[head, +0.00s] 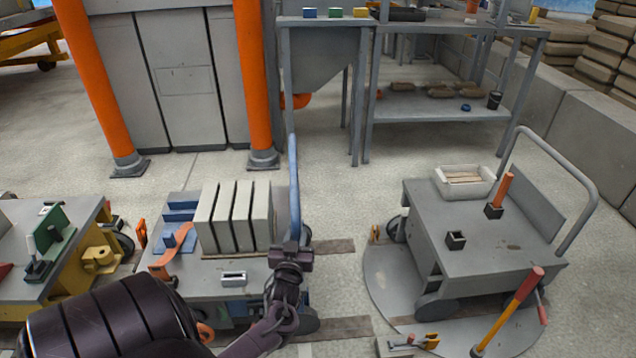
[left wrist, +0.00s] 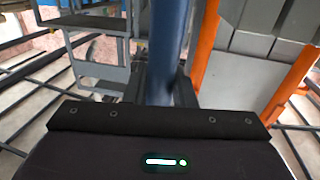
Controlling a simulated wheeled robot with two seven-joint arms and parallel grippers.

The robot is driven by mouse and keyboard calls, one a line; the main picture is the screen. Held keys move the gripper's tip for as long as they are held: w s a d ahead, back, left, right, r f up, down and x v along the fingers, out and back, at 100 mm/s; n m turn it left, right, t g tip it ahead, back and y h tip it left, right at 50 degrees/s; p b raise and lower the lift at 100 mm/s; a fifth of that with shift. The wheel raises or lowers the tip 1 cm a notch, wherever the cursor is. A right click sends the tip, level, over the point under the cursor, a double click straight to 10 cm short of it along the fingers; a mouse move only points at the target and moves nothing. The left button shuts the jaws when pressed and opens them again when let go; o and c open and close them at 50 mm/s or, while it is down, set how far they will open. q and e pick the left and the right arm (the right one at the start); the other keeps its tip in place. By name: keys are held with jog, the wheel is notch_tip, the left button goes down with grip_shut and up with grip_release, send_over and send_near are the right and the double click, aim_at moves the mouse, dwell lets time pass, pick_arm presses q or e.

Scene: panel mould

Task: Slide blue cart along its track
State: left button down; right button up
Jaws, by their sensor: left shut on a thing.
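The blue cart (head: 235,305) stands left of centre, with a grey top and an upright blue handle (head: 293,175) at its right side. It carries several upright grey panels, blue blocks and an orange clamp. My left gripper (head: 291,252) is shut on the blue handle, low down near the deck. In the left wrist view the blue handle (left wrist: 167,50) rises between the fingers. The track shows as flat brown strips (head: 335,247) on the floor to the right of the cart; part is hidden beneath it. My right gripper is in neither view.
Another cart (head: 30,295) with yellow and green fixtures stands close on the left. A grey trolley (head: 490,235) with a white tray stands on a round plate (head: 385,290) at the right. Orange posts (head: 258,80) and a workbench (head: 430,108) stand behind.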

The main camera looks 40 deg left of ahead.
pick_arm(q)
jog(key=shift+s+a+p, duration=0.85)
jog(key=shift+s+a, duration=1.05)
jog(key=shift+s, duration=0.25)
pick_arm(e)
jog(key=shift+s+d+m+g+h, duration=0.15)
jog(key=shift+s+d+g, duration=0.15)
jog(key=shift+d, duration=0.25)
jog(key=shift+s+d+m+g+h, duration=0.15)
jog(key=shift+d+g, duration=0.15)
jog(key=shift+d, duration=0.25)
pick_arm(q)
jog(key=c, duration=1.3)
grip_release()
jog(key=shift+s, duration=0.1)
jog(key=shift+o, duration=0.2)
jog(key=p+v, duration=0.1)
jog(key=v, duration=0.6)
jog(key=shift+s+d, duration=0.2)
jog(key=shift+s, duration=0.15)
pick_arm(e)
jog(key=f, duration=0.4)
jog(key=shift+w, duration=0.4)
